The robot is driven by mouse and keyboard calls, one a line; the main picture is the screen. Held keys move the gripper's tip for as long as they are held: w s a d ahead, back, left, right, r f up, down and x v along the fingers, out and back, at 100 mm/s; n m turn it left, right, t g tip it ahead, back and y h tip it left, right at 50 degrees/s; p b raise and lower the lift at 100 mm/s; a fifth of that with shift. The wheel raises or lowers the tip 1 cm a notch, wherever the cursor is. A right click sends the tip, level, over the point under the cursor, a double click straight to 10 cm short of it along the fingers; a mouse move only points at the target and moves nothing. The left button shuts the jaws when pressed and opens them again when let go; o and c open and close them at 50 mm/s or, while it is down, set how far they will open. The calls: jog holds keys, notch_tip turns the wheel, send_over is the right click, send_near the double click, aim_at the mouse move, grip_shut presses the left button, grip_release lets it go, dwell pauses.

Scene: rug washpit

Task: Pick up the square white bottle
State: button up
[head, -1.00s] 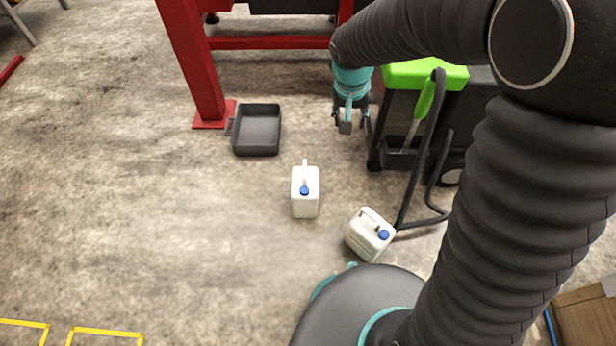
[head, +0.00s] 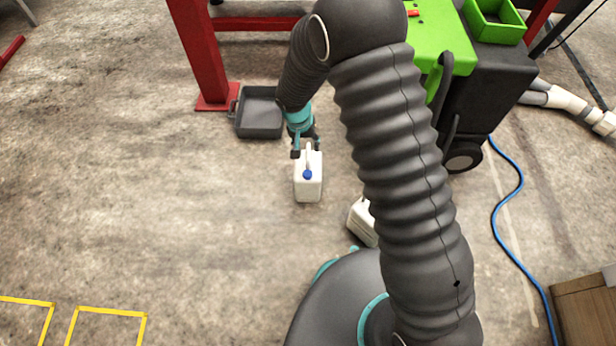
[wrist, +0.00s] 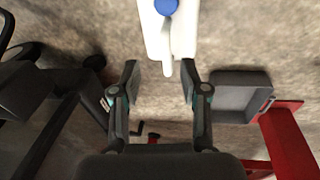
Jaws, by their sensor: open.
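Two white bottles with blue caps stand on the floor. One white bottle (head: 308,184), squarish with a handle on top, is upright in the middle of the head view. It also shows at the top of the wrist view (wrist: 183,40), with its handle pointing toward my jaws. The other white bottle (head: 362,222) is nearer my base, mostly hidden behind my arm. My gripper (head: 304,146) is at the far side of the middle bottle, by its handle. In the wrist view my gripper (wrist: 160,85) is open with nothing held between the fingers, and the handle end lies near the gap.
A dark grey tray (head: 260,134) lies on the floor beside a red post (head: 201,55). A black and green cart (head: 484,100) stands at the right. A blue hose (head: 512,185) runs along the floor. The floor to the left is clear.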

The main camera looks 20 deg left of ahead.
aim_at(308, 156)
notch_tip(308, 156, down, 2)
jog(key=shift+w+d+f, duration=0.15)
jog(key=shift+f, duration=0.1)
jog(key=shift+w+f, duration=0.1)
jog(key=shift+f, duration=2.55)
grip_shut()
jog(key=shift+r, duration=0.1)
